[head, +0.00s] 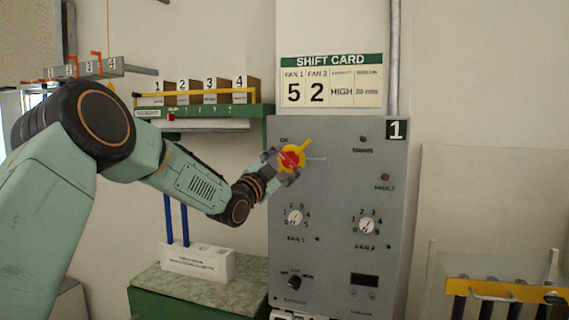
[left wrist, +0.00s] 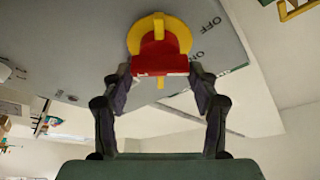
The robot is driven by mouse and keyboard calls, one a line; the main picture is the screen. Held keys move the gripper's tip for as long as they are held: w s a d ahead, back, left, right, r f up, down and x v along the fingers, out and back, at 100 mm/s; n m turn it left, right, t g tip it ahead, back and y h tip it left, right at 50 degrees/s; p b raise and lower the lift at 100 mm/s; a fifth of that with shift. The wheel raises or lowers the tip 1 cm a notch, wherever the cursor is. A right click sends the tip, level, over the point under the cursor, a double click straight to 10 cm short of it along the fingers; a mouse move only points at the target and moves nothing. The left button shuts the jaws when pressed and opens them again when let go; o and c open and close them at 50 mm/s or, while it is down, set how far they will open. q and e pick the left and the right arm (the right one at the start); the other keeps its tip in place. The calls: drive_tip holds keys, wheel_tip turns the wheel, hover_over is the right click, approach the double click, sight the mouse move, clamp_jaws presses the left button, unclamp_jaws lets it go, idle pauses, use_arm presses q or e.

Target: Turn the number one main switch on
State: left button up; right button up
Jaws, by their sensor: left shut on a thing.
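The grey control panel (head: 340,190) marked 1 stands in the middle of the head view. Its main switch (head: 292,158), a red handle on a yellow round plate, is at the panel's upper left. My left gripper (head: 284,165) reaches it from the left and is shut on the red handle. In the left wrist view the switch (left wrist: 160,50) sits between the fingertips of the gripper (left wrist: 160,80). An OFF label shows to the right of the plate there. The handle's exact setting is hard to tell. My right gripper is not in view.
Fan 1 (head: 295,217) and fan 2 (head: 367,225) knobs and a lower black knob (head: 294,282) are on the panel. A shift card (head: 332,82) hangs above. A green shelf with numbered bins (head: 210,92) is at left. A yellow-edged rack (head: 500,291) stands at right.

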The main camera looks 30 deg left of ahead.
use_arm(q)
drive_tip(key=m, duration=0.1)
drive_tip(key=m+g+h, duration=0.1)
drive_tip(key=m, duration=0.3)
drive_tip(key=shift+a+r+g+h, duration=0.15)
drive_tip(key=shift+r+g+h, duration=0.15)
drive_tip(key=shift+r, duration=0.05)
drive_tip(key=shift+r+m+g+p, duration=0.1)
drive_tip(key=shift+m+g+p, duration=0.45)
drive_tip(key=shift+m, duration=1.85)
drive_tip(key=shift+g, duration=0.35)
drive_tip(key=o, duration=1.7)
drive_tip(key=shift+w+f, duration=0.15)
drive_tip(key=shift+f, duration=0.15)
drive_tip(key=shift+s, duration=0.2)
